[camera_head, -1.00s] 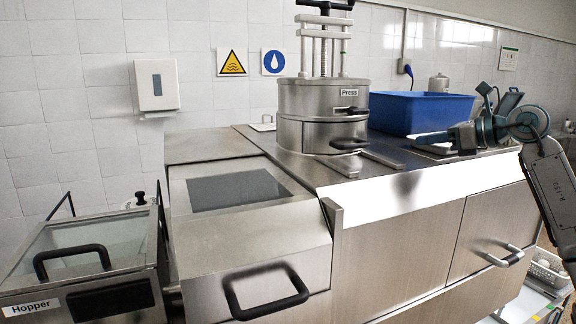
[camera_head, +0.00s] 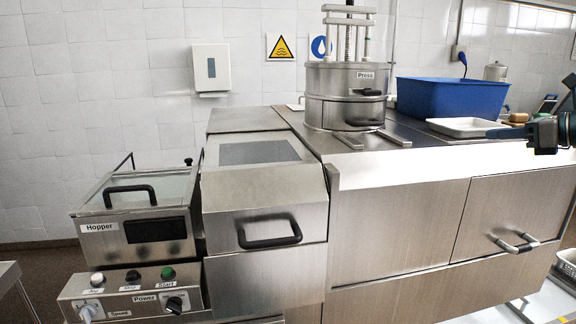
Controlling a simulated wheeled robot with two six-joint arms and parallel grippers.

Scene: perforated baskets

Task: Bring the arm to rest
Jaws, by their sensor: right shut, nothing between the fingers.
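My right gripper (camera_head: 492,132) is at the right side of the head view, over the steel worktop beside a white tray (camera_head: 465,128). It is shut, with nothing held, and its fingers point left. Only the gripper and a little of the wrist show; the rest of that arm is cut off by the right edge. I cannot tell how high the fingers are above the worktop. My left gripper is not in view.
A blue bin (camera_head: 452,97) stands behind the tray, and the steel press (camera_head: 345,97) stands left of it. The hopper (camera_head: 140,215) and control panel (camera_head: 135,290) are at lower left. A perforated basket (camera_head: 566,268) shows at the lower right edge.

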